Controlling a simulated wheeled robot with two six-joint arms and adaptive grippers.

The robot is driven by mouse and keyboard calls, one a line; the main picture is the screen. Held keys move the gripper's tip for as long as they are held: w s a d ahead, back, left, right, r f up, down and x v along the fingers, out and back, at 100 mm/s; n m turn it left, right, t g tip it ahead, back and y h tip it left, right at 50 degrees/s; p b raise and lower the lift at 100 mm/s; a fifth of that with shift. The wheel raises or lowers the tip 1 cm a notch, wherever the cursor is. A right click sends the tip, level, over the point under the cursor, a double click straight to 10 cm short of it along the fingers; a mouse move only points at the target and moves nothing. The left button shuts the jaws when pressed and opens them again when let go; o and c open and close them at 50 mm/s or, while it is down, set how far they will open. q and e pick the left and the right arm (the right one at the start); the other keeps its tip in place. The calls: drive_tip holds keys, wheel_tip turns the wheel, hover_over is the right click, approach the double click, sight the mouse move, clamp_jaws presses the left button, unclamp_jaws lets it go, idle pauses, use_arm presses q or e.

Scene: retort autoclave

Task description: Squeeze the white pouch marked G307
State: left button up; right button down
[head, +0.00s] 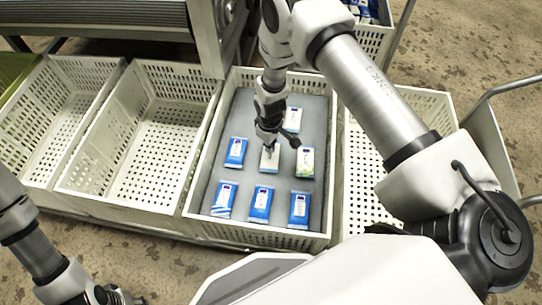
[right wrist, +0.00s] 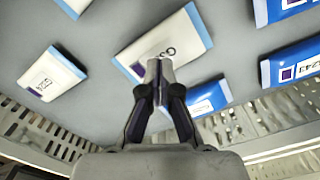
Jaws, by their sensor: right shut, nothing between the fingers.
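A white pouch (head: 269,160) with a blue end lies in the middle of the grey-lined crate. In the right wrist view this pouch (right wrist: 185,35) lies under my fingertips; its label begins with what looks like a G, and the rest is hidden by the fingers. My right gripper (head: 269,146) points down at it, also seen in the wrist view (right wrist: 159,68). Its fingers are shut with nothing between them. I cannot tell whether the tips touch the pouch. My left arm shows at the lower left, but its fingers are not visible.
Several pouches lie around it: a blue one (head: 236,152) left, a white-green one (head: 305,161) right, a row of blue ones (head: 261,204) in front. The crate (head: 203,170) has raised walls. An empty white crate (head: 125,197) stands left. Another crate (head: 356,190) stands right, partly hidden.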

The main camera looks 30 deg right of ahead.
drive_tip(key=shift+f+b, duration=0.7)
drive_tip(key=shift+f, duration=0.35)
drive_tip(key=shift+s+f, duration=0.15)
drive_tip(key=shift+f, duration=0.05)
idle(1.5)
drive_tip(key=shift+r, duration=0.1)
wheel_tip(320, 180, up, 8)
drive_tip(key=p, duration=0.6)
drive_tip(key=shift+p, duration=0.4)
